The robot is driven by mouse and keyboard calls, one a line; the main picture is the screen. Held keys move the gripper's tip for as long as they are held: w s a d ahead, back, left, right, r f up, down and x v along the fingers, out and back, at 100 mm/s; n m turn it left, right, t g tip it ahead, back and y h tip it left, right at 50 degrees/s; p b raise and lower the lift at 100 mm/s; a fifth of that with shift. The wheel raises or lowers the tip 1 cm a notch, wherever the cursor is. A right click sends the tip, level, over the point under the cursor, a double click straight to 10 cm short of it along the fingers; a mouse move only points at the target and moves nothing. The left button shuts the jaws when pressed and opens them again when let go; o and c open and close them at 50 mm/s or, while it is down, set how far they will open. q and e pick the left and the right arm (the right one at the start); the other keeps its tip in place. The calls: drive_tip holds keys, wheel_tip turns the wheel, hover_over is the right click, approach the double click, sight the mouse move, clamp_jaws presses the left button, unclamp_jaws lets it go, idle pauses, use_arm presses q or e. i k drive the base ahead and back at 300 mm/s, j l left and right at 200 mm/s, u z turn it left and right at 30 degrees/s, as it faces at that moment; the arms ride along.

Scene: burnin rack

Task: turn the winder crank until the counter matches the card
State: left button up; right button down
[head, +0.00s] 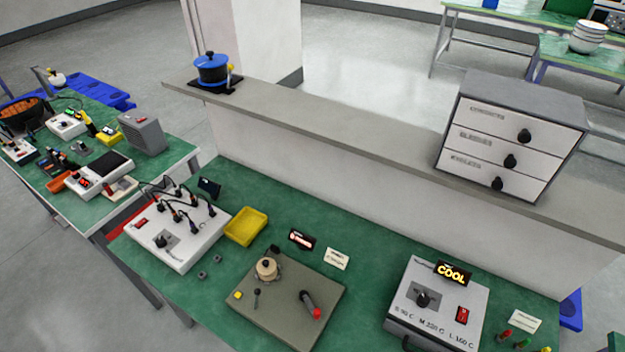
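The winder (287,327) is a flat grey-olive base on the green bench, low in the middle of the head view. A beige spool (267,268) stands at its back left. The crank (311,305) is a dark arm with a red knob, at the base's right side, pointing toward the lower right. The counter (301,239) is a small black display behind the base; its lit digits are too small to read. A white card (336,259) stands right of the counter; its text is illegible. Neither of my grippers is in view.
A white box with black leads (176,238) and a yellow tray (245,226) are left of the winder. A grey heater box showing COOL (437,305) is on the right. Behind runs a raised ledge (330,136) with a drawer cabinet (512,135) and a blue pot (212,70).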

sight(303, 295)
drive_tip(key=u, duration=0.15)
drive_tip(key=k+j+z, duration=0.2)
drive_tip(key=i+j+z, duration=0.1)
drive_tip(key=i, duration=0.25)
drive_tip(key=i+j+z, duration=0.1)
drive_tip(key=i, duration=0.25)
drive_tip(key=i+j+z, duration=0.1)
drive_tip(key=i+j, duration=0.15)
drive_tip(key=i, duration=0.1)
